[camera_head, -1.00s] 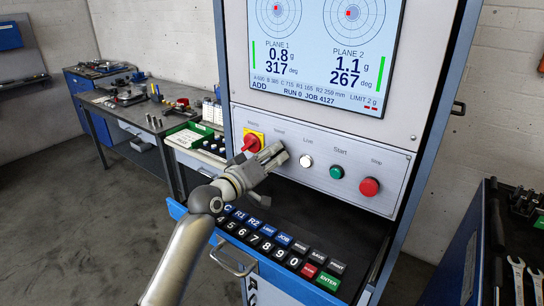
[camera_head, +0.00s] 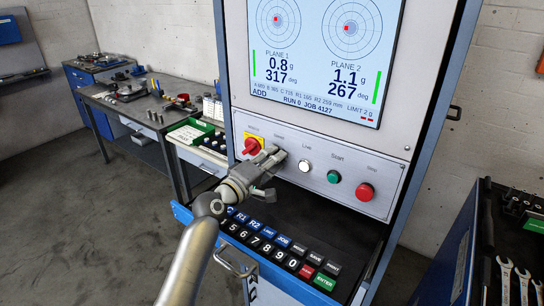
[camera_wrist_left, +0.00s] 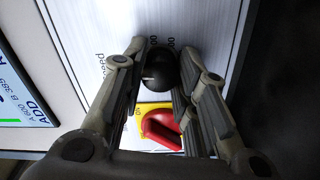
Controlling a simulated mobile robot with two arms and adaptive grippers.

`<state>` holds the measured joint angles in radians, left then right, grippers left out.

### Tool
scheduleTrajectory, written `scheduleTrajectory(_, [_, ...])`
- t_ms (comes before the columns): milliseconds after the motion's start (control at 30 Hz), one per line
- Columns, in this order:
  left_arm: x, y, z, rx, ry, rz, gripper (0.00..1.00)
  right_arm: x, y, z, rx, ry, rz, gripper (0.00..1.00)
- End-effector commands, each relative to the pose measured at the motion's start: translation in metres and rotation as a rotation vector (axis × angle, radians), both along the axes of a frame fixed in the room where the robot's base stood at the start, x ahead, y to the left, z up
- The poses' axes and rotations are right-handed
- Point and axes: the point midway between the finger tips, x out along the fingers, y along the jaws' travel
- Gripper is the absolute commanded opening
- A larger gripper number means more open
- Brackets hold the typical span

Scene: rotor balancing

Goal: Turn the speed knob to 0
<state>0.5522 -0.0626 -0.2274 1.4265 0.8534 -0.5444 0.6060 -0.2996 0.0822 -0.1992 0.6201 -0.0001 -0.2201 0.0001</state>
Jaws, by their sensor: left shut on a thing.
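The speed knob is a round black knob (camera_wrist_left: 160,68) on the grey control panel (camera_head: 320,188). In the left wrist view it sits between the two fingers of my left gripper (camera_wrist_left: 165,75), which is shut on it. In the head view my left gripper (camera_head: 275,157) reaches the panel under the small "Speed" label and covers the knob. The knob's pointer and most of the scale numbers around it are hidden or unreadable. My right gripper is in neither view.
A red rotary switch on a yellow plate (camera_head: 252,146) is just left of the gripper. White (camera_head: 304,165), green (camera_head: 333,177) and red (camera_head: 365,192) buttons lie to the right. A screen (camera_head: 318,75) is above, a keypad (camera_head: 275,240) below. A workbench (camera_head: 150,120) stands left.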

Motion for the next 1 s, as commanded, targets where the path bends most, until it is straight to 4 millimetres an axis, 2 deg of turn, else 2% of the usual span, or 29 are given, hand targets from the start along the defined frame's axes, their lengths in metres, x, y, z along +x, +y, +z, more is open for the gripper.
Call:
scheduleTrajectory(700, [-0.0002,-0.0003,-0.0017,-0.064,0.05,-0.001,0.04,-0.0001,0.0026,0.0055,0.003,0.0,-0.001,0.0])
scheduleTrajectory(733, [-0.0003,-0.0004,-0.0017,-0.064,0.05,-0.001,0.31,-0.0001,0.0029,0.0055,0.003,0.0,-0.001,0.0])
scheduleTrajectory(867, [-0.0002,-0.0003,-0.0013,-0.064,0.049,0.0,0.48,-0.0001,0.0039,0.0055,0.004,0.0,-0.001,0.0])
scheduleTrajectory(1000, [0.0,-0.0001,-0.0009,-0.064,0.048,-0.001,0.5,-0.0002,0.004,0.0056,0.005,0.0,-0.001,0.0])
